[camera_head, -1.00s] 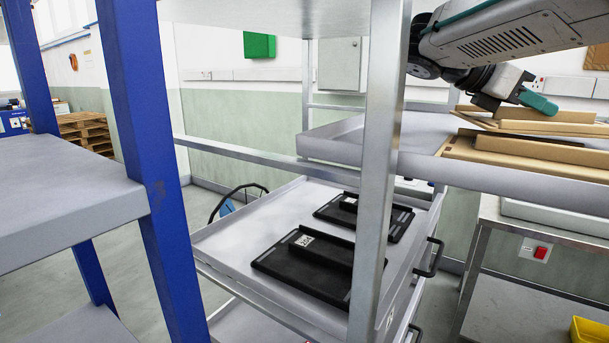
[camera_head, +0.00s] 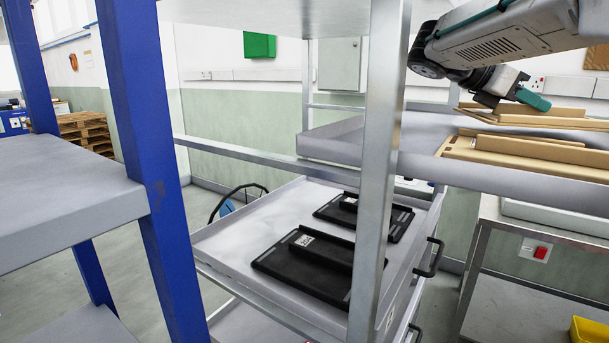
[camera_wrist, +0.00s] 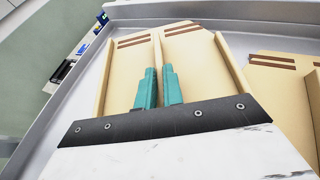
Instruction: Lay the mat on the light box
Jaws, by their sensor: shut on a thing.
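My gripper (camera_head: 533,99) is at the upper right in the head view. Its two teal fingers (camera_wrist: 159,88) are shut on the raised middle rib of a tan mat (camera_head: 550,122). In the wrist view the held mat (camera_wrist: 195,55) has a rail along each side and dark brown stripes at its far end. It appears a little above the grey tray shelf (camera_head: 425,150). A second tan mat (camera_head: 520,158) lies on that shelf beside it. A pale flat box (camera_head: 555,222) on the bench below may be the light box; I cannot tell for sure.
Two black ribbed plates (camera_head: 308,262) lie on a grey trolley tray (camera_head: 225,238) below. A metal upright (camera_head: 378,170) stands in front of the trolley, and a blue rack post (camera_head: 150,150) is at the left. A yellow bin (camera_head: 588,330) is at the lower right.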

